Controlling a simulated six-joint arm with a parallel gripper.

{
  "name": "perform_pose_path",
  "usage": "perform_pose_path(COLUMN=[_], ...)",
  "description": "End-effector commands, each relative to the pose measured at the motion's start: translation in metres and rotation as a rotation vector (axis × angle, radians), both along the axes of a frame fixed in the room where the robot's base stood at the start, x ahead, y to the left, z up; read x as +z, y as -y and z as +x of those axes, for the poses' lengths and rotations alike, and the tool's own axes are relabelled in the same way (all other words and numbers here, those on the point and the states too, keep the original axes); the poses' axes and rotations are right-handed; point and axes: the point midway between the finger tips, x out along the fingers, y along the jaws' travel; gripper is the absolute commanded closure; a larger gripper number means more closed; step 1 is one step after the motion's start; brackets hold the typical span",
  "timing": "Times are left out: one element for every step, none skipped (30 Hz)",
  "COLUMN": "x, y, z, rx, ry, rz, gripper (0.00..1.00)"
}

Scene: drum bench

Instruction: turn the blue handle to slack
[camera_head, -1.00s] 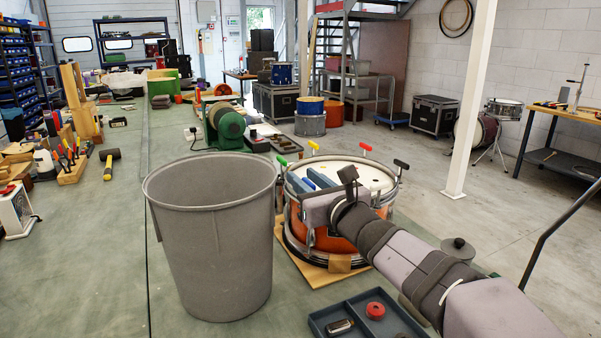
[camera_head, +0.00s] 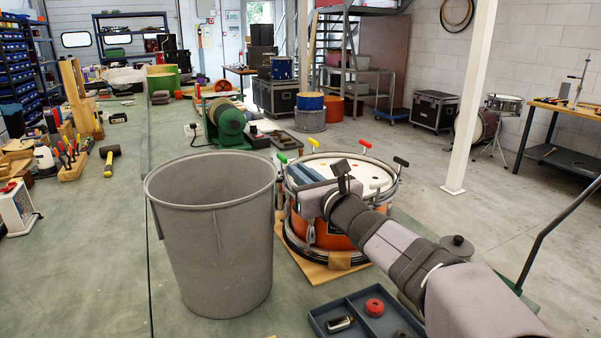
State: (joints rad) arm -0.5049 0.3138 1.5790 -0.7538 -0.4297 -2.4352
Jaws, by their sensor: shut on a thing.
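The orange drum (camera_head: 330,238) stands on a wooden board, with a pale head and coloured T-handles around its rim. The green handle (camera_head: 283,159), yellow handle (camera_head: 313,143), red handle (camera_head: 365,145) and black handle (camera_head: 400,162) show clearly. My gripper (camera_head: 306,172) is over the left near part of the drum, its blue-grey fingers close together. It is shut on the blue handle, which the fingers and wrist hide, so its angle cannot be told.
A tall grey bin (camera_head: 212,250) stands close to the drum's left. A dark tray (camera_head: 345,312) with a red ring (camera_head: 374,307) lies in front. A green machine (camera_head: 228,124) stands behind.

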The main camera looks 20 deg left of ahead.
Motion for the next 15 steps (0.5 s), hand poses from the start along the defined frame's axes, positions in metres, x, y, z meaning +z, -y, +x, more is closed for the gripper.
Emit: perform_pose_path(x=[0.0027,0.0036,0.0049,0.0056,0.0059,0.0060,0.0061,0.0062,0.0057,0.0055,0.0057,0.0055,0.0050,0.0046,0.0041], y=[0.0003,0.0003,0.0001,-0.0003,-0.0006,-0.0008,-0.0013,-0.0020,-0.0023,-0.0029,-0.0036,-0.0042,-0.0043,-0.0046,-0.0050], z=[0.0008,0.0008,0.0008,0.0006,0.0002,-0.0002,-0.0008,-0.0017,-0.0022,-0.0030,-0.0039,-0.0047,-0.0053,-0.0061,-0.0070], rx=[0.011,0.020,0.036,0.050,0.067,0.089,0.108,0.127,0.153,0.173,0.192,0.214,0.228,0.240,0.252], ry=[0.004,0.005,0.007,0.008,0.008,0.007,0.007,0.006,0.005,0.005,0.006,0.006,0.006,0.005,0.004], rz=[0.000,0.001,0.001,0.001,0.001,0.001,0.000,0.001,0.001,0.001,0.001,0.001,0.001,0.001,0.002], gripper=[1.00,1.00,1.00,1.00,1.00,1.00,1.00,1.00,1.00,1.00,1.00,1.00,1.00,1.00,1.00])
